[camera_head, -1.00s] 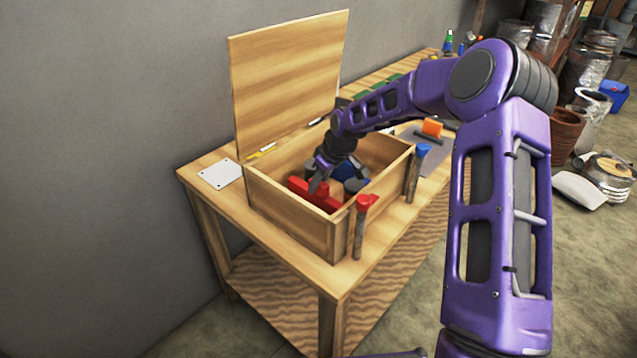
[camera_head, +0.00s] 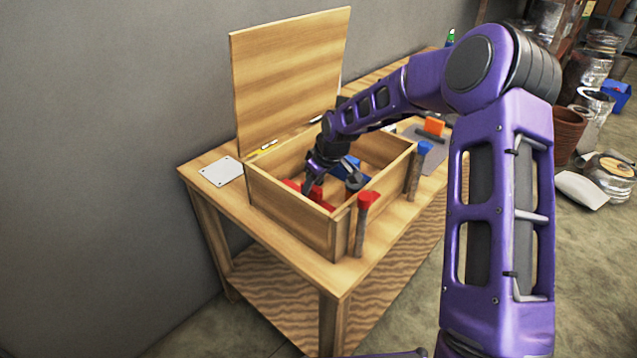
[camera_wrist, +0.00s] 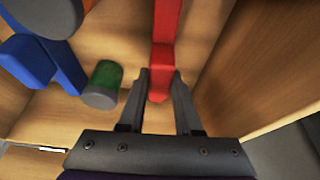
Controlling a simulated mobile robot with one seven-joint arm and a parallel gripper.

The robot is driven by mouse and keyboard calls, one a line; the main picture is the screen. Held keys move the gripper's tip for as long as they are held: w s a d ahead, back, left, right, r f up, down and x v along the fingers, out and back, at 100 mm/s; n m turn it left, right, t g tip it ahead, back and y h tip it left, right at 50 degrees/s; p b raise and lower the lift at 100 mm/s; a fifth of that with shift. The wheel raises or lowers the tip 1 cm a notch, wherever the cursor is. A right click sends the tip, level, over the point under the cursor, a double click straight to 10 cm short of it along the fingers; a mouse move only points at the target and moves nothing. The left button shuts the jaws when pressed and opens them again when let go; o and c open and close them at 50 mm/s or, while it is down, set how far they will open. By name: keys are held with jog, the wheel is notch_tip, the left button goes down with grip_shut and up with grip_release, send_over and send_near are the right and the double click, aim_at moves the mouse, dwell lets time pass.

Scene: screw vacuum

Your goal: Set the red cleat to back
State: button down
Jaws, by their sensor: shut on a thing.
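The red cleat (camera_head: 317,194) is inside the open wooden box (camera_head: 290,224), near its front left wall, partly hidden by my gripper and the box wall. In the wrist view the red cleat (camera_wrist: 165,38) is a long bar running up from between my fingers. My gripper (camera_head: 309,189) reaches down into the box. The wrist view shows the two fingers of my gripper (camera_wrist: 158,88) on either side of the bar's near end, shut on it.
A blue piece (camera_head: 345,168) and a green cylinder (camera_wrist: 104,80) are also in the box. A red-topped post (camera_head: 365,201) and a blue-topped post (camera_head: 423,152) stand outside its right side. The raised lid (camera_head: 290,75) stands behind. A white plate (camera_head: 221,172) lies left.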

jog(key=shift+s+a, duration=0.1)
jog(key=c, duration=0.6)
grip_release()
jog(key=shift+r, duration=0.1)
jog(key=p+v, duration=0.2)
jog(key=v, duration=1.5)
jog(key=shift+r, duration=0.1)
